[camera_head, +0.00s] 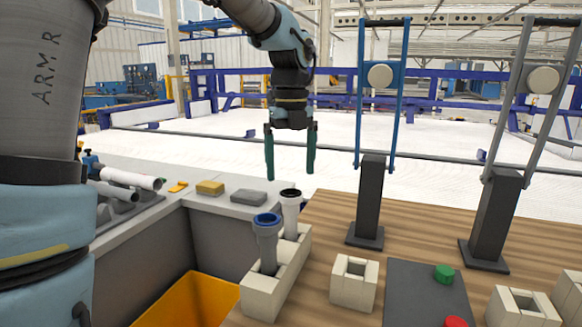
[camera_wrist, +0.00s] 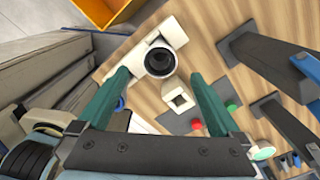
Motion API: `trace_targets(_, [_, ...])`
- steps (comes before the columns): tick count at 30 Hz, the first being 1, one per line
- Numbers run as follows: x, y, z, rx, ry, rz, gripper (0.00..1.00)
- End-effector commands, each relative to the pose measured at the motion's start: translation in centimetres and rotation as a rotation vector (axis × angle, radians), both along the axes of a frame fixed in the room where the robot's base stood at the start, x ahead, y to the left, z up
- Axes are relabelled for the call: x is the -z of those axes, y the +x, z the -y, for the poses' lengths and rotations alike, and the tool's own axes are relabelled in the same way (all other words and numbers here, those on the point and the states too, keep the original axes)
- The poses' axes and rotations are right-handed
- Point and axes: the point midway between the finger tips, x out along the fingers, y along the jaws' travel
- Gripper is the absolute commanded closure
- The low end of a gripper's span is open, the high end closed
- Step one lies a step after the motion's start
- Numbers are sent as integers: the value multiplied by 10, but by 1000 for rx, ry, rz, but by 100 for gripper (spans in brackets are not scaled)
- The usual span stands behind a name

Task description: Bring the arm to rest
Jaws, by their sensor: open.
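My gripper (camera_head: 291,150) hangs from the arm, fingers pointing down, open and empty. It is above and behind the pipe holder. In the wrist view its two green fingers (camera_wrist: 160,97) are spread apart with nothing between their tips. A white pipe with a dark opening (camera_head: 291,205) stands upright in the cream block holder (camera_head: 288,285); its opening also shows in the wrist view (camera_wrist: 160,60), beyond the fingers. A grey pipe with a blue rim (camera_head: 267,240) stands in the same holder, nearer to the camera. The gripper is apart from both pipes.
Two tall stands, one blue (camera_head: 370,200) and one grey (camera_head: 493,220), rise from the wooden table (camera_head: 420,243). A dark panel with green and red buttons (camera_head: 415,290) and a cream block (camera_head: 354,284) lie in front. An orange bin (camera_head: 190,305) is at lower left.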

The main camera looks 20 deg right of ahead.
Motion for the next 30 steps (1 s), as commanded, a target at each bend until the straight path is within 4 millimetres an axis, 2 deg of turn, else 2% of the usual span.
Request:
trace_targets(9, [1, 1, -3, -24, 1, 1, 0])
trace_targets(11, [5, 3, -9, -82, 1, 3, 0])
trace_targets(14, [15, 9, -30, -274, 0, 9, 0])
trace_targets(17, [29, 16, -61, -562, -5, 17, 0])
trace_targets(23, [59, 20, -136, -1247, -35, 33, 0])
trace_targets(30, [92, 1, -228, -2126, -100, 33, 0])
